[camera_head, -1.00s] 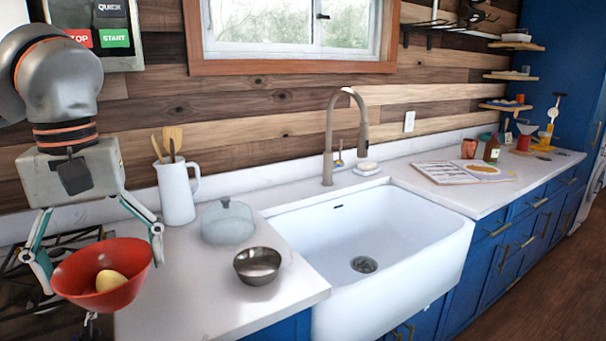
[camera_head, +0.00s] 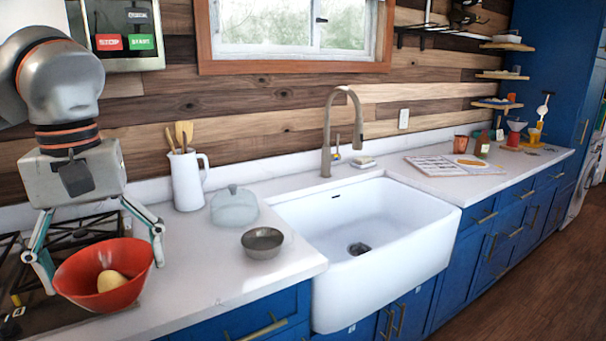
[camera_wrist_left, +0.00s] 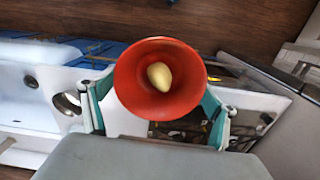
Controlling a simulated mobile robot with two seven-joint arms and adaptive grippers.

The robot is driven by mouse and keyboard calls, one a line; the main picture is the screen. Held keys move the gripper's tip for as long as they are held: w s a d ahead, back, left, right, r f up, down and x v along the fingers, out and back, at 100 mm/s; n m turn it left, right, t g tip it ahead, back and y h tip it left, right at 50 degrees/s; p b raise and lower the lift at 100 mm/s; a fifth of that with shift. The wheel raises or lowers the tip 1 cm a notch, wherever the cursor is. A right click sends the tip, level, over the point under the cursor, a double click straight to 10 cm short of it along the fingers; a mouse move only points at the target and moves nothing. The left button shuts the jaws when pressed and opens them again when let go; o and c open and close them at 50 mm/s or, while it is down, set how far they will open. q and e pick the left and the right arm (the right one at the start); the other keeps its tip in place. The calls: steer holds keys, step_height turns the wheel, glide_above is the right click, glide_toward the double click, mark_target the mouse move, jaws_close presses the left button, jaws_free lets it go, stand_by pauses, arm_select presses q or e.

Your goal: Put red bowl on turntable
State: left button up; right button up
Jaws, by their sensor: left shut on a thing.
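The red bowl (camera_head: 122,295) is held by my left gripper (camera_head: 102,268) at the lower left of the head view. The gripper's two fingers press on opposite sides of the bowl. A pale yellow, egg-like object (camera_head: 110,280) lies inside the bowl. The bowl is in the air, roughly upright, in front of the cooktop and counter edge. In the left wrist view the bowl (camera_wrist_left: 132,92) is centred between the fingers, with the yellow object (camera_wrist_left: 160,76) in it. I cannot make out a turntable in either view. My right gripper is not in view.
A white jug with wooden utensils (camera_head: 188,180), a glass lid-like dish (camera_head: 234,208) and a metal bowl (camera_head: 262,242) stand on the left counter. The white sink (camera_head: 390,290) is at the centre. An open book (camera_head: 445,166) and small items are on the right counter.

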arm_select(q)
steer(key=w+d+f+m, duration=0.1)
steer(key=w+f+m, duration=0.1)
steer(key=f, duration=0.9)
steer(key=w+d+f+m, duration=0.1)
steer(key=f+m, duration=0.2)
steer(key=f, duration=0.9)
steer(key=shift+w+d+f+m, duration=0.3)
steer(key=shift+w+d, duration=0.05)
